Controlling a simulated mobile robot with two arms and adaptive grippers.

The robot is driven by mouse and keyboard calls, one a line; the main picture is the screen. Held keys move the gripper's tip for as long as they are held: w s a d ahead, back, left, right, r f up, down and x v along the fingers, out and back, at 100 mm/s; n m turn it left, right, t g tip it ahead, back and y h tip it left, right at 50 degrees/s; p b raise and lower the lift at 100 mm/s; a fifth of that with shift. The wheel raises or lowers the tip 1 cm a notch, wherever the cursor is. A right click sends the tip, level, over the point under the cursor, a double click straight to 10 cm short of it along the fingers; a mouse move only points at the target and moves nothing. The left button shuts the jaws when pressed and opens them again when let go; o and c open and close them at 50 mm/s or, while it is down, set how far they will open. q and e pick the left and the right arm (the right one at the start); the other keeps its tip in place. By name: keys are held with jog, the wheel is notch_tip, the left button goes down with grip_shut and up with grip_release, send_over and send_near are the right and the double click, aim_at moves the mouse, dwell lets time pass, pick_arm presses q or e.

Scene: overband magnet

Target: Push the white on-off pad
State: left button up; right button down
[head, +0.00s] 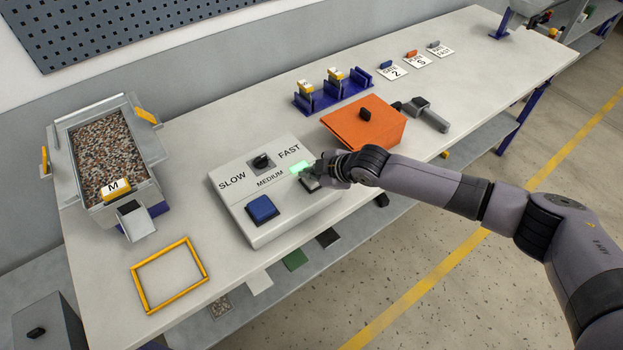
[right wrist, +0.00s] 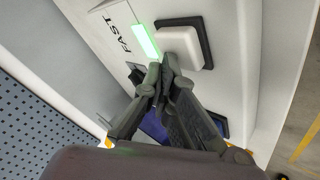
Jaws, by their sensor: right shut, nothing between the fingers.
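The white on-off pad (right wrist: 181,46) sits in a dark square frame on the light grey control box (head: 290,213). In the head view my right gripper hides most of the pad. My right gripper (head: 309,172) is shut and empty, coming in from the right over the box. In the right wrist view its fingertips (right wrist: 163,72) are just beside the pad's near edge; I cannot tell whether they touch it. A bright green light (right wrist: 145,41) glows beside the pad and also shows in the head view (head: 301,168). My left gripper is not in view.
The box also has a blue pad (head: 262,209) and a black knob (head: 261,161) among SLOW, MEDIUM and FAST labels. An orange box (head: 364,127) stands behind my gripper. A hopper of gravel (head: 109,153) and a yellow frame (head: 168,273) are at left.

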aim_at(311, 181)
jog(key=shift+r, duration=0.1)
jog(key=shift+r+p, duration=1.05)
jog(key=shift+p, duration=0.05)
notch_tip(311, 181, up, 6)
jog(key=p, duration=0.5)
